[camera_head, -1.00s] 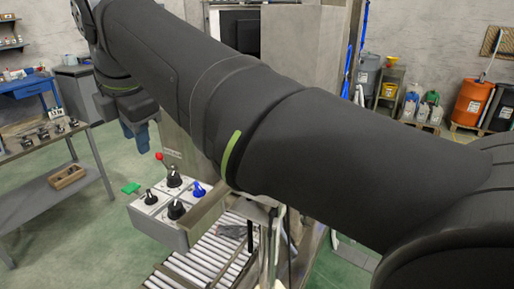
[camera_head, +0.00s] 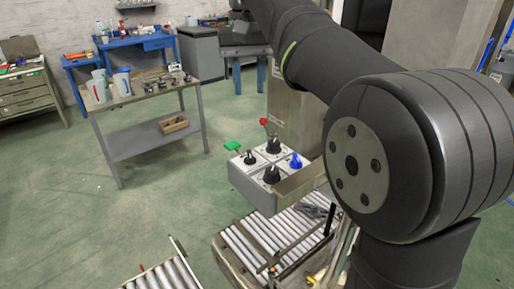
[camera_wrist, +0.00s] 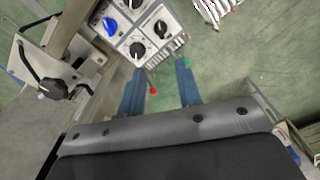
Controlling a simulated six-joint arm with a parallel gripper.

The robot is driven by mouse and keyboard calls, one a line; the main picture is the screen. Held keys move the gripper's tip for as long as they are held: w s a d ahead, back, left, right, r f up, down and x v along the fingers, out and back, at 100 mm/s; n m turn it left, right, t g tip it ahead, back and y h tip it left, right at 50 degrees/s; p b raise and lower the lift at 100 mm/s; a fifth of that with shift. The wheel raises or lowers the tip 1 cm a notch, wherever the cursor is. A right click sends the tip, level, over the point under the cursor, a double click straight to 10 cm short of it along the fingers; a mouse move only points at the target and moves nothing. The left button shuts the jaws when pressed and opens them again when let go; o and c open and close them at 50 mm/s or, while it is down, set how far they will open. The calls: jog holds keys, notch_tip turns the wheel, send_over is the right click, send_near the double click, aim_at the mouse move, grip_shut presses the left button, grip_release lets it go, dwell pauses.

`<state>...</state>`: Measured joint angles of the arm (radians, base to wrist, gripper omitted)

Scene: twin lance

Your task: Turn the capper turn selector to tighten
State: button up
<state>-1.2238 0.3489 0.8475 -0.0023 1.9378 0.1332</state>
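A grey control box (camera_head: 250,187) carries several black rotary knobs, among them a left one (camera_head: 249,158), a rear one (camera_head: 273,146) and a front one (camera_head: 271,175). A blue knob (camera_head: 296,161) is at its right. The same panel (camera_wrist: 172,50) shows at the top of the wrist view, with black knobs (camera_wrist: 137,48) and (camera_wrist: 160,28) and the blue knob (camera_wrist: 112,27). Labels are too small to read, so I cannot tell which is the capper turn selector. My gripper (camera_wrist: 160,67) is open and empty, its blue fingers pointing towards the panel. In the head view it is hidden.
A red ball-topped lever (camera_head: 264,122) rises behind the box and a green part (camera_head: 232,146) sticks out at its left. A roller conveyor (camera_head: 262,243) lies below. A metal bracket with a black handle (camera_wrist: 52,88) is left of my gripper. A workbench (camera_head: 150,94) stands further left.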

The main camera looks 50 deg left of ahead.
aim_at(250, 155)
notch_tip(250, 155, down, 17)
jog(key=shift+f, duration=0.2)
dwell(0.5)
grip_shut()
